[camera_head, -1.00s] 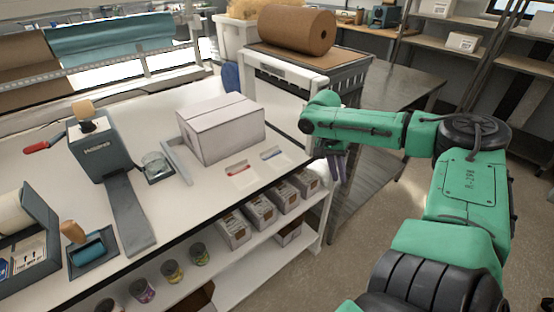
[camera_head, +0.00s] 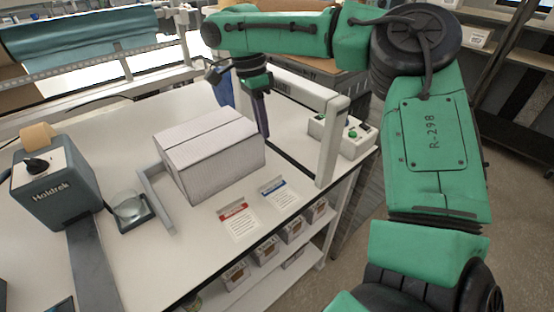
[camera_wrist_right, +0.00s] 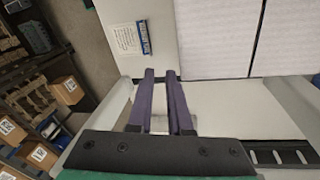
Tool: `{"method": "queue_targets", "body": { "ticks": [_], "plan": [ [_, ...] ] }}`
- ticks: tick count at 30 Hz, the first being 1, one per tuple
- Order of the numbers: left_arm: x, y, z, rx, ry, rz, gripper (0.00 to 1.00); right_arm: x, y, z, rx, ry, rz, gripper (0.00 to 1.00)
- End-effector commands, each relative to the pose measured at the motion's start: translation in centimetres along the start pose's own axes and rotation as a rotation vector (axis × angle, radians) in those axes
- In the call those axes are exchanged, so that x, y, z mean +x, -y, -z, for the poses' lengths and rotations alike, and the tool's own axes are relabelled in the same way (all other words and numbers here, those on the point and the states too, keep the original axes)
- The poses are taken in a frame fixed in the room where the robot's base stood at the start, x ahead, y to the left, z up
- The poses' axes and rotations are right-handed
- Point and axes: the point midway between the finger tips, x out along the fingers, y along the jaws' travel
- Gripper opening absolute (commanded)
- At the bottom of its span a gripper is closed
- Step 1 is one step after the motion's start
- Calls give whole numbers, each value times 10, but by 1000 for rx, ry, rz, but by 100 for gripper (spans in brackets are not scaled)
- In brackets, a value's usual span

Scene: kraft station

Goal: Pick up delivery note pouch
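Two flat printed pouches lie on the white worktable (camera_head: 110,265) in front of a white box. One has a red header (camera_head: 238,221), the other a blue header (camera_head: 280,193); I cannot tell which is the delivery note pouch. The blue-headed one shows in the right wrist view (camera_wrist_right: 130,38), near the table edge, ahead and left of the fingers. My right gripper (camera_head: 264,130) points down behind the white box's right end, above and apart from both pouches. Its two purple fingers (camera_wrist_right: 161,75) are empty with a narrow gap between them. My left gripper is out of view.
The white box (camera_head: 210,155) stands just behind the pouches. A grey scale with a glass dish (camera_head: 130,210) and a Holdrek dispenser (camera_head: 55,185) are at left. A white frame (camera_head: 328,140) and button box (camera_head: 342,135) are at right. Small cartons (camera_head: 265,250) sit on the shelf below.

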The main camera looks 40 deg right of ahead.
Motion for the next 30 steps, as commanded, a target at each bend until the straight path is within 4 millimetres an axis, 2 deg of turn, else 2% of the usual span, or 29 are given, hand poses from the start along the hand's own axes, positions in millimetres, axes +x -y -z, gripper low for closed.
{"method": "queue_targets", "body": {
  "ticks": [3, 9, 11, 14, 18, 21, 28, 29, 30],
  "plan": [
    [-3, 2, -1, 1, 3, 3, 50, 24, -2, 0, -3, 1, -5, 17],
    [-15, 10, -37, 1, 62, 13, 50, 73, -2, 0, -2, 1, -5, 17],
    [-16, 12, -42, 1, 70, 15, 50, 82, -1, 1, -2, 0, -3, 17],
    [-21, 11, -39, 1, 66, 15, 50, 94, -2, 0, -3, 0, -4, 17],
    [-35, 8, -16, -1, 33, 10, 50, 119, -5, 0, -3, 0, -7, 17],
    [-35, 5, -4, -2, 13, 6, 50, 136, -4, 0, -2, -1, -4, 17],
    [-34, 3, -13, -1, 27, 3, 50, 141, -2, -1, -2, 0, 0, 17],
    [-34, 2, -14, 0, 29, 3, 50, 141, -2, -1, -2, 0, 0, 6],
    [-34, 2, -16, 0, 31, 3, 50, 141, -2, -1, -2, 0, 0, 0]
  ]
}}
